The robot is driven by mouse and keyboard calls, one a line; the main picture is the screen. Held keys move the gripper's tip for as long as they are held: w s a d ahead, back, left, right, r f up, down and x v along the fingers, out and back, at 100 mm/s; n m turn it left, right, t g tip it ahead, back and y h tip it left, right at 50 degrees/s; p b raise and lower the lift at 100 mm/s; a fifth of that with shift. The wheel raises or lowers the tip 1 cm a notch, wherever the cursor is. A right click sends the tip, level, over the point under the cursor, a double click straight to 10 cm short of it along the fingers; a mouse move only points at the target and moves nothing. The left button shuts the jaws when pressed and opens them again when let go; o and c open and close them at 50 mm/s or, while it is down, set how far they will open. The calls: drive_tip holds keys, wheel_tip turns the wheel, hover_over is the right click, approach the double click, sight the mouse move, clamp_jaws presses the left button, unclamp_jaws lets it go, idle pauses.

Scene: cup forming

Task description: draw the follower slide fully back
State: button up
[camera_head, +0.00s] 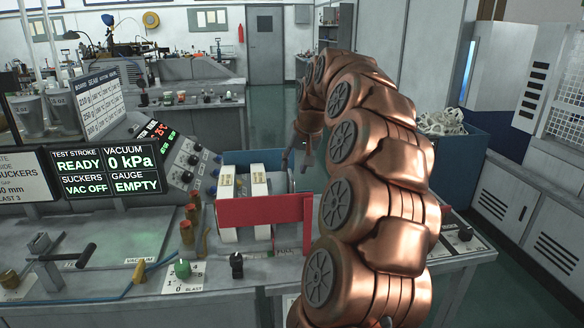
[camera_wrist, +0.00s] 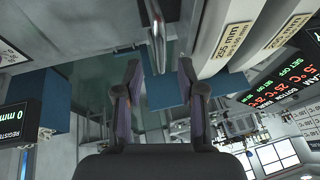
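The machine with two upright white blocks (camera_head: 228,204) and a red plate (camera_head: 262,209) across its front stands at the middle of the bench. I cannot tell for sure which part is the follower slide. My gripper (camera_head: 294,158) hangs down just behind and right of the white blocks, partly hidden by my arm. In the wrist view my gripper (camera_wrist: 160,68) is open, its two dark fingers spread with nothing held. A shiny metal bar (camera_wrist: 156,35) reaches down to near the gap between the fingertips; contact cannot be told. The labelled white blocks (camera_wrist: 236,32) are right of it.
The display panel (camera_head: 109,170) reads READY, 0 kPa, VAC OFF and EMPTY. Knobs, a black lever (camera_head: 75,258) and a green knob (camera_head: 182,268) line the bench front. A blue bin (camera_head: 455,145) stands at right. Open floor lies behind the bench.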

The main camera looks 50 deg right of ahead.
drive_tip(key=shift+x, duration=1.15)
clamp_jaws()
